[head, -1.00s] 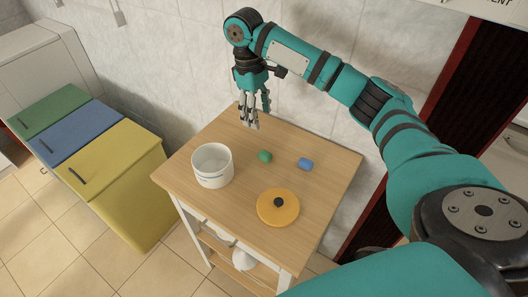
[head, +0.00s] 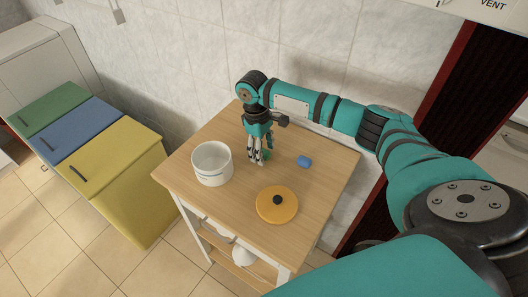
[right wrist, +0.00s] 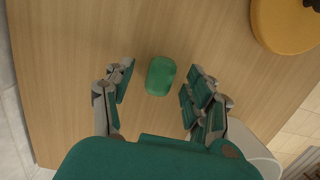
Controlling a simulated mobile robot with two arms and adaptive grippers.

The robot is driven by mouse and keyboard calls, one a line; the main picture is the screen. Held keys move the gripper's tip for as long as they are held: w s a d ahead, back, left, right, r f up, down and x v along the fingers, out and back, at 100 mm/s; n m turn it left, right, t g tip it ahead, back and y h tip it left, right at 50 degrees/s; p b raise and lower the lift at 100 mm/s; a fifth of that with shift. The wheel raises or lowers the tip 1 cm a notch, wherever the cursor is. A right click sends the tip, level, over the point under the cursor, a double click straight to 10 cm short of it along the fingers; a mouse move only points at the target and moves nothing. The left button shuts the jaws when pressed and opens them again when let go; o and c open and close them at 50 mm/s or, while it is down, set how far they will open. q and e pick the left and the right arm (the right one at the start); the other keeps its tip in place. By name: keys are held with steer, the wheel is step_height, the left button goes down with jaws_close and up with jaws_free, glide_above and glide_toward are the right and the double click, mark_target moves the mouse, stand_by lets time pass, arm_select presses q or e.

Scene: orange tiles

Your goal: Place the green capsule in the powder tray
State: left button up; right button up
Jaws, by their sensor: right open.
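The green capsule (right wrist: 160,76) lies on the wooden table top, between the spread fingers of my right gripper in the right wrist view. In the head view it is mostly hidden by the fingers, with a bit of green (head: 266,154) showing beside them. My right gripper (head: 258,161) points down at the capsule, open, with gaps on both sides of it. A blue capsule (head: 304,161) lies to the right on the same table. I cannot make out a powder tray. My left gripper is not in view.
The wooden table (head: 230,209) also holds a white pot (head: 211,176) left of the gripper and a yellow-orange lid (head: 277,215) with a dark knob in front. Green, blue and yellow bins (head: 114,160) stand left. The tiled wall is behind.

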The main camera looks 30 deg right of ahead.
steer(key=c, duration=0.9)
steer(key=shift+c, duration=0.7)
